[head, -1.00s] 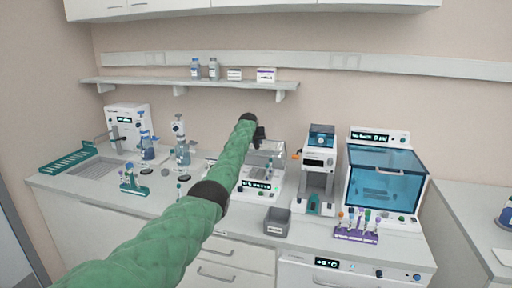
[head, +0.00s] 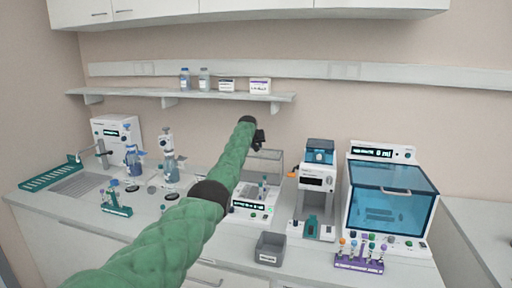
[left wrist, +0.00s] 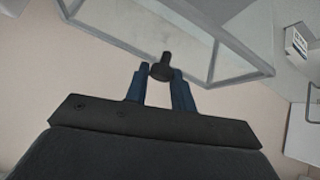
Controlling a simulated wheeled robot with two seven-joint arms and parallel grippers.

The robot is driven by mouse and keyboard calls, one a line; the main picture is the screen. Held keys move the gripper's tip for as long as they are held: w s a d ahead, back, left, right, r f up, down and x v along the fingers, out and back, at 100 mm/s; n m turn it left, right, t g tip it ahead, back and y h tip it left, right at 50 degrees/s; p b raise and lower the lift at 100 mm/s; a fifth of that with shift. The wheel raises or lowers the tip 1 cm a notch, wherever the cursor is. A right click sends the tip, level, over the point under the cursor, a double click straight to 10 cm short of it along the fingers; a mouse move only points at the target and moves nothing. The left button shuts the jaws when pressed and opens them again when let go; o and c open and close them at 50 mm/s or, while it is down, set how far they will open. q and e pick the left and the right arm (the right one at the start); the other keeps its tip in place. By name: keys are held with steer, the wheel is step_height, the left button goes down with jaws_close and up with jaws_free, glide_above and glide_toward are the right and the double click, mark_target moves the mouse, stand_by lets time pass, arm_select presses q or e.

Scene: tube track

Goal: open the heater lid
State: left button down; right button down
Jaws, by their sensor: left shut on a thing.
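The heater (head: 254,207) is a white unit with a dark display, on the counter in the middle of the head view. Its clear, light-framed lid (head: 267,163) shows above the body's back part, and looks raised, though my arm covers part of it. A tube stands in the heater in front of the lid. My left gripper (head: 257,139) is at the lid's upper edge. In the left wrist view its blue fingers (left wrist: 160,82) are shut on the dark lid knob (left wrist: 161,67), with the lid pane (left wrist: 150,30) beyond. My right gripper is not in view.
A grey bin (head: 270,249) stands in front of the heater. A white device (head: 317,180) and a blue-windowed cabinet (head: 390,205) stand to the right. A purple tube rack (head: 359,262) sits at the front edge. A shelf (head: 185,96) with bottles and boxes hangs behind.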

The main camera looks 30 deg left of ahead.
arm_select(q)
steer(key=shift+w+r, duration=0.1)
steer(key=shift+w, duration=0.1)
steer(key=c, duration=1.2)
jaws_free()
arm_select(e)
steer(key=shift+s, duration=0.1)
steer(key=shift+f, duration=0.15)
arm_select(q)
steer(key=shift+s+r+b, duration=0.2)
steer(key=shift+s+b, duration=0.1)
steer(key=shift+s, duration=0.05)
steer(key=b+v, duration=0.2)
steer(key=v, duration=0.5)
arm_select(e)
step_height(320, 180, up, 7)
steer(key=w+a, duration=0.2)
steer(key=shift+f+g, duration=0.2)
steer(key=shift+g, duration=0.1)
